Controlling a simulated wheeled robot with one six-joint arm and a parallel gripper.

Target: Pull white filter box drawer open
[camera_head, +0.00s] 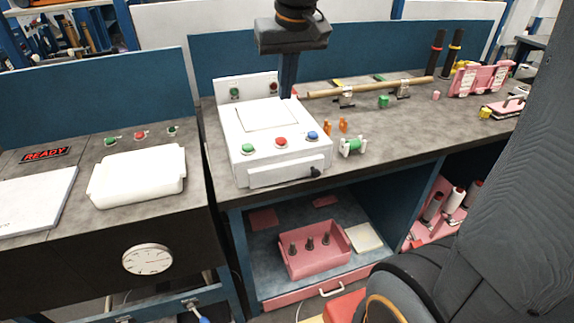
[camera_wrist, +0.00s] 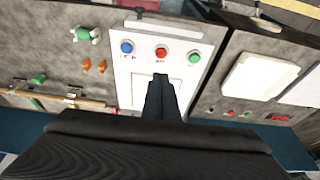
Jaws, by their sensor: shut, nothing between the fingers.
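The white filter box (camera_head: 235,125) stands on the grey worktop, with green, red and blue buttons on its front top. Its drawer front (camera_head: 280,174) is a white panel low on the near face, with a small black knob (camera_head: 315,172) at its right end. I cannot tell whether the drawer is fully closed. My gripper (camera_head: 288,92) points down above the back of the box, apart from the knob. In the wrist view my gripper (camera_wrist: 161,80) has its fingers together and empty over the box top (camera_wrist: 125,72). The drawer edge (camera_wrist: 165,29) shows beyond the buttons.
Orange pegs (camera_head: 342,126) and a green-ended spool (camera_head: 353,146) stand right of the box. A wooden rod (camera_head: 370,87) lies on supports behind. A white tray (camera_head: 137,176) is on the left bench. A pink bin (camera_head: 318,262) sits on the shelf below. Space before the drawer looks clear.

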